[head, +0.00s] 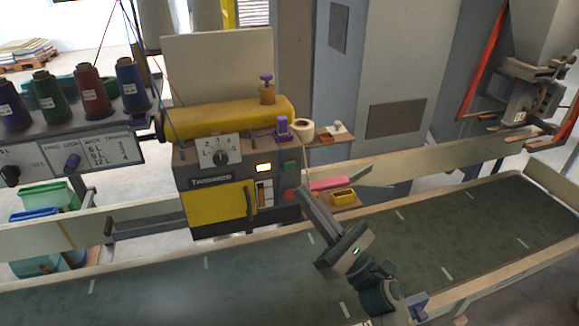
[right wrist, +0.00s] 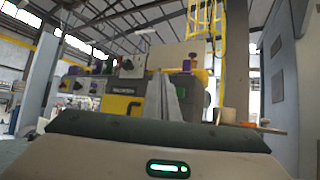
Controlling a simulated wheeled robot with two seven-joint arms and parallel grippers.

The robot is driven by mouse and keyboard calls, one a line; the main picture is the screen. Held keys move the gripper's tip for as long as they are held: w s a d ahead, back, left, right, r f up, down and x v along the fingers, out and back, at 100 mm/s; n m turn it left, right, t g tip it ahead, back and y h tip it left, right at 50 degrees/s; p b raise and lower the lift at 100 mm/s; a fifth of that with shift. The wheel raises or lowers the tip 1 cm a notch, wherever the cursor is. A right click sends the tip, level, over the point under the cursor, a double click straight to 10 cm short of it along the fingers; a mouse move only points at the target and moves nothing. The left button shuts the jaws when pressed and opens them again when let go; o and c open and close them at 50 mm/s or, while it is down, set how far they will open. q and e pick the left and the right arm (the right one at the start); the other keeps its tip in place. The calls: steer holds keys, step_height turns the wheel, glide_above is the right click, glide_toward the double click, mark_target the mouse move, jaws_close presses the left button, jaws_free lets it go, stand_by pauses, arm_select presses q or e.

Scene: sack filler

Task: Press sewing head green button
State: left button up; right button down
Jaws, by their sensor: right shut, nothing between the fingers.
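My left gripper is not in view.
A green conveyor belt (head: 440,245) with pale rails runs in front of the sewing head. A small shelf with a yellow tray (head: 343,197) and a pink block (head: 328,183) stands right of the buttons. Thread spools (head: 90,90) stand at the left.

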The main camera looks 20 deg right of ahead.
mark_target(289, 166)
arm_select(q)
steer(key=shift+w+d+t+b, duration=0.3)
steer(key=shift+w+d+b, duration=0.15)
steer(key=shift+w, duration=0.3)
arm_select(e)
steer(key=w, duration=0.5)
steer(key=shift+w+a, duration=0.1)
steer(key=shift+w, duration=0.25)
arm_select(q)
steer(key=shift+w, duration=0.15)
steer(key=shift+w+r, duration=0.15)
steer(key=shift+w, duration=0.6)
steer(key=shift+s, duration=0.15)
